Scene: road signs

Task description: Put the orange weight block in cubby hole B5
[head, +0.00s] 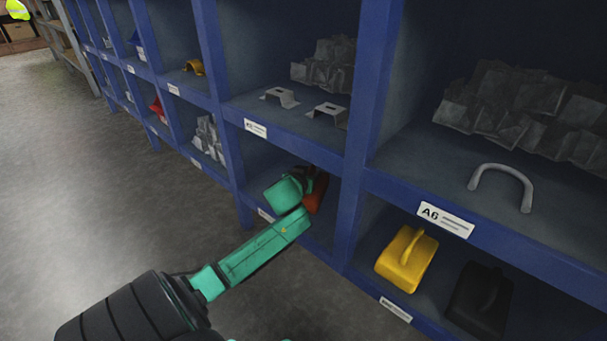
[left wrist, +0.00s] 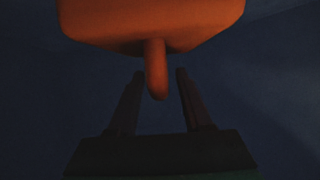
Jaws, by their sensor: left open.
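The orange weight block (head: 317,192) is in the lower cubby left of the A6 column. That cubby's own label (head: 265,215) is partly covered by my arm and unreadable. In the head view my left gripper (head: 304,183) reaches into this cubby, at the block's left side. In the left wrist view the orange block (left wrist: 155,18) fills the top, with its handle (left wrist: 156,70) pointing down between the two open fingers of my left gripper (left wrist: 160,75). A gap shows on each side of the handle. The cubby floor under the block is hidden.
Blue shelf posts and ledges frame the cubby closely. The label A6 (head: 445,219) sits above a cubby with a yellow weight block (head: 406,260) and a black weight block (head: 480,300). Grey brackets (head: 328,112) stand in the cubby above. The floor at left is clear.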

